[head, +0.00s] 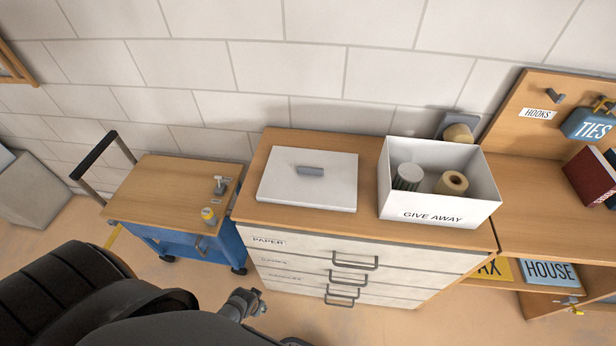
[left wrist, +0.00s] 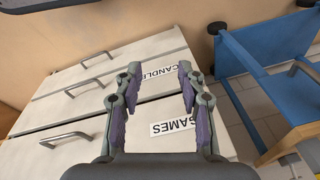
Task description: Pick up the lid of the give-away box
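The lid (head: 283,190) is a flat white panel with a grey bar handle (head: 311,171) on top. It lies flat on the wooden top of the drawer cabinet (head: 340,221). The open white give-away box (head: 434,213), lettered GIVE AWAY, stands to its right, with a dark green, pale-topped cylinder (head: 408,177) and a tan roll (head: 452,183) inside. My left gripper (head: 252,302) is low in front of the drawers, well below the lid. In the left wrist view it is open and empty (left wrist: 158,78), facing the drawer fronts. My right gripper is not seen.
A blue cart (head: 160,180) with a wooden top stands left of the cabinet, carrying a small grey tool and a yellow item. Drawer handles (head: 354,262) stick out in front.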

